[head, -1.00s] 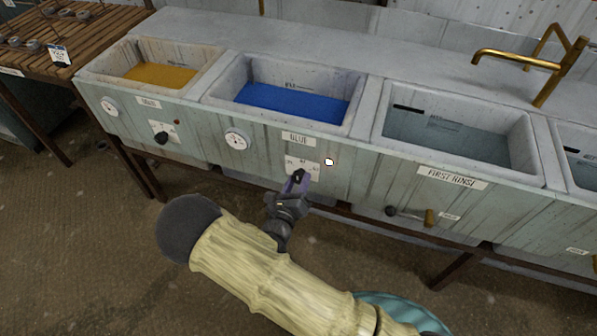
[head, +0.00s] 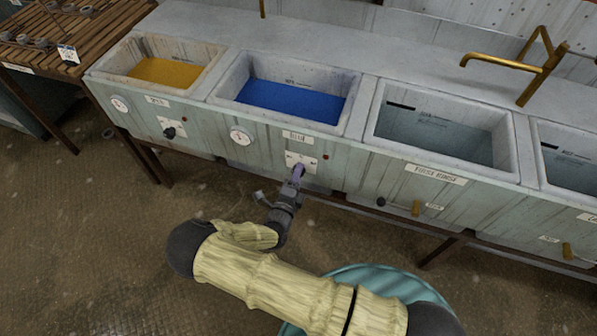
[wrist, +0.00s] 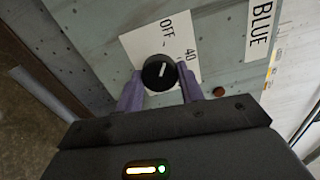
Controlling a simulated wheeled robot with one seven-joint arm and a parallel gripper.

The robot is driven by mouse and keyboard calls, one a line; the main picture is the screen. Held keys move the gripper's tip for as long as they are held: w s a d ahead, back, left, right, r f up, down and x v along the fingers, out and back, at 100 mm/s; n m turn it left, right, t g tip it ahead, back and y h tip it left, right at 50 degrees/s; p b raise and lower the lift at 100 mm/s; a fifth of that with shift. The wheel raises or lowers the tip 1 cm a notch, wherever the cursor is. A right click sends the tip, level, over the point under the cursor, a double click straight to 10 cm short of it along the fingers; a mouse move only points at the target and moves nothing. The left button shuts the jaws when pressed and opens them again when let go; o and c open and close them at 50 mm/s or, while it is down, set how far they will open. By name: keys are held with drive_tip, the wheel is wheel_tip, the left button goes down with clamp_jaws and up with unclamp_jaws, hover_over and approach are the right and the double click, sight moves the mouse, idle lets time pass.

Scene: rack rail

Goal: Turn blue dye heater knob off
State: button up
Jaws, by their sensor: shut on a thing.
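The blue dye heater knob (wrist: 157,73) is round and black with a white pointer line, on a white dial plate (wrist: 133,42) marked OFF and 40. The line points roughly toward the OFF mark. My gripper (wrist: 160,82) has its two purple fingers on either side of the knob, shut on it. In the head view my gripper (head: 298,171) reaches the plate below the blue vat (head: 290,102) and hides most of the knob. The indicator lamp (head: 325,156) right of the plate is dark red.
A yellow-dye vat (head: 164,73) with its own black knob (head: 170,132) stands left. The first rinse basin (head: 440,135) stands right, with a valve handle (head: 416,208) below. A round gauge (head: 240,136) sits left of the plate.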

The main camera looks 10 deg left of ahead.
drive_tip(key=shift+n, duration=0.6)
drive_tip(key=o, duration=1)
drive_tip(key=s, duration=0.5)
drive_tip(key=s+a, duration=0.1)
drive_tip(key=s, duration=1.1)
drive_tip(key=shift+s+a, duration=0.2)
